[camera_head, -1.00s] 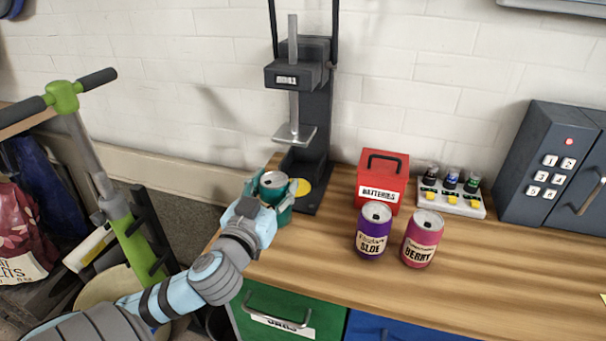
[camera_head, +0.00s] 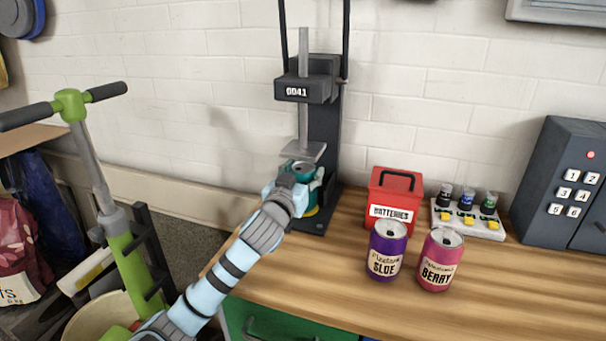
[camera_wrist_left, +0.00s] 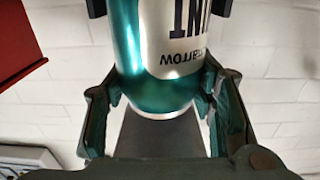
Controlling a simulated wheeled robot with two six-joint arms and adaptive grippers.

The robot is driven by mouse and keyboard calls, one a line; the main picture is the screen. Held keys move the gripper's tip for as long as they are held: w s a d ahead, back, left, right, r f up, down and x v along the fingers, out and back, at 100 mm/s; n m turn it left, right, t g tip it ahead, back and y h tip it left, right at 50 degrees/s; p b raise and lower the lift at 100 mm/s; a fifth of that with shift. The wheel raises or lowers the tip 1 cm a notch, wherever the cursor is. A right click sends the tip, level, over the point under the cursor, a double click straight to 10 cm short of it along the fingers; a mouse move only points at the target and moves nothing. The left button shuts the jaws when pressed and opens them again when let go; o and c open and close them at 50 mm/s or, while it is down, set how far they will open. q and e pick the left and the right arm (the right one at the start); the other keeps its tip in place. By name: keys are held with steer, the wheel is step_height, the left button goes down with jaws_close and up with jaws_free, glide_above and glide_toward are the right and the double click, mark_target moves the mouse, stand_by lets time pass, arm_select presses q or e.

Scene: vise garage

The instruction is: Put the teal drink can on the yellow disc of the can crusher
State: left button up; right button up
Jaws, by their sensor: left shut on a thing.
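The teal drink can (camera_head: 303,172) is upright in my left gripper (camera_head: 297,184), which is shut on it. In the left wrist view the can (camera_wrist_left: 158,60) sits between the two fingers, its label upside down. The can crusher (camera_head: 325,125) stands against the wall, its grey press plate (camera_head: 303,152) just above and behind the can. The yellow disc (camera_head: 311,211) shows only as a thin edge below the can and gripper. I cannot tell whether the can touches it. My right gripper is not in view.
A purple can (camera_head: 387,250) and a pink can (camera_head: 440,260) stand on the wooden worktop (camera_head: 320,270) to the right. Behind them are a red batteries box (camera_head: 394,198), a bottle rack (camera_head: 468,218) and a dark safe (camera_head: 560,190). A green scooter (camera_head: 117,220) stands at the left.

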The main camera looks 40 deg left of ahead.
arm_select(q)
steer(key=o, duration=0.8)
steer(key=p+v, duration=0.1)
steer(key=v, duration=1.1)
